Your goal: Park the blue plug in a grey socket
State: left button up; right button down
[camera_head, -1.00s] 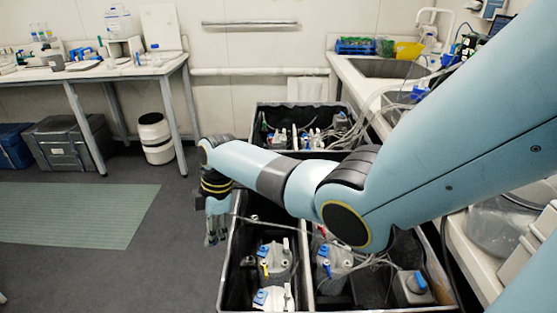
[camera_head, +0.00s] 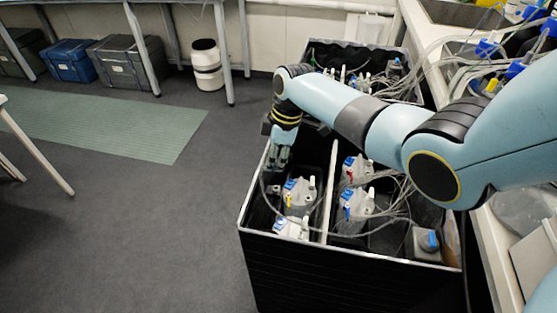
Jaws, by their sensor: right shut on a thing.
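My right gripper (camera_head: 278,163) hangs fingers down at the left wall of the front black crate, beside the white bottles. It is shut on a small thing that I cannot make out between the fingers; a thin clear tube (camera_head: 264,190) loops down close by. I cannot tell a loose blue plug from the blue caps. White bottles with blue parts stand in the left compartment (camera_head: 299,194) and middle compartment (camera_head: 357,204). My left gripper is not in view.
The front crate (camera_head: 290,243) has a white divider (camera_head: 329,195). A second black crate (camera_head: 343,57) with bottles stands behind it. Clear tubes cross to the bench (camera_head: 495,235) at right. The floor (camera_head: 150,235) at left is free around a green mat (camera_head: 120,127).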

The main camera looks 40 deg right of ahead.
jog(key=b, duration=0.6)
send_over(273, 191)
jog(key=d, duration=0.1)
jog(key=f, duration=0.6)
jog(key=shift+d+f, duration=0.1)
jog(key=shift+d, duration=0.1)
jog(key=shift+r, duration=0.2)
jog(key=shift+p, duration=0.35)
jog(key=shift+f+b, duration=0.65)
jog(key=shift+f, duration=0.3)
dwell(0.3)
jog(key=c, duration=1.2)
grip_release()
